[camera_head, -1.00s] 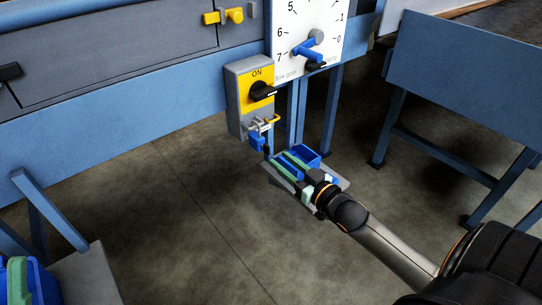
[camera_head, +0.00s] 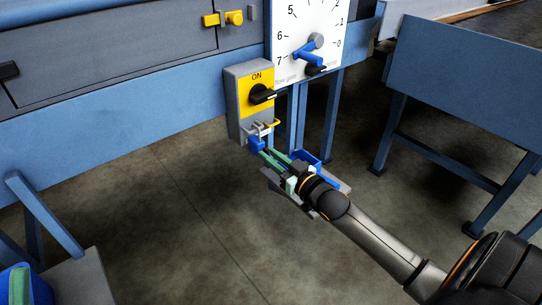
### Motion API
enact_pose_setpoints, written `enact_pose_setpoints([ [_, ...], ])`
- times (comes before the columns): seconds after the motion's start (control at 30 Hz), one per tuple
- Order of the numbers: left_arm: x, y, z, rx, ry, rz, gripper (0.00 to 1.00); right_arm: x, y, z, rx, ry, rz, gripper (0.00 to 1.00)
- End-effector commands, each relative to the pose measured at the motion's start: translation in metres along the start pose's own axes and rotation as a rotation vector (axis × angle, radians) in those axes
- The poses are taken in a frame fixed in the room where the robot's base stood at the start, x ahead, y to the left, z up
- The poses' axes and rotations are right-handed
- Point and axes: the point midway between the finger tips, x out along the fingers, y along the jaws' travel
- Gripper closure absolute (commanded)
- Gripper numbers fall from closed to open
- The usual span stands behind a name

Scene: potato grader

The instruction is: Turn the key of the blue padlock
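The blue padlock (camera_head: 256,143) hangs from the hasp under the grey and yellow switch box (camera_head: 234,108), whose black knob (camera_head: 262,94) sits below the word ON. My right gripper (camera_head: 267,155) reaches up from the lower right. Its two green-lined fingers look apart, with their tips right at the underside of the padlock. The key is hidden at the fingertips, and I cannot tell whether they touch it. My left gripper does not show.
A white dial (camera_head: 304,30) with a blue pointer is beside the switch box. Open floor (camera_head: 170,220) lies to the left.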

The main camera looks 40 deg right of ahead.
Motion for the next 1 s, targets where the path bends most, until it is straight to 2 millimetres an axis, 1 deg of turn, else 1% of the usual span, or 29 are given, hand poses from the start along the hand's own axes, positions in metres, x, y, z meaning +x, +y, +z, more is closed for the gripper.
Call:
enact_pose_setpoints([
  [0.03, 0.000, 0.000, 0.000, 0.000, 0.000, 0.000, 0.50, 0.000, 0.000, 0.000, 0.000, 0.000, 0.000, 0.86],
  [0.17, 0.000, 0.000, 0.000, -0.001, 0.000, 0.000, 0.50, 0.000, 0.000, 0.000, 0.000, 0.000, 0.000, 1.00],
  [0.73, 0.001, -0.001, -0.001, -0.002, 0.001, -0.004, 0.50, 0.000, 0.000, 0.000, -0.008, 0.000, 0.000, 1.00],
  [0.87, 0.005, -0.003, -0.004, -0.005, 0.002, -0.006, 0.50, 0.000, 0.000, -0.001, -0.038, -0.001, 0.000, 1.00],
  [1.0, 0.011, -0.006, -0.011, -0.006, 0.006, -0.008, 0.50, 0.000, 0.000, -0.003, -0.105, -0.001, 0.001, 1.00],
])
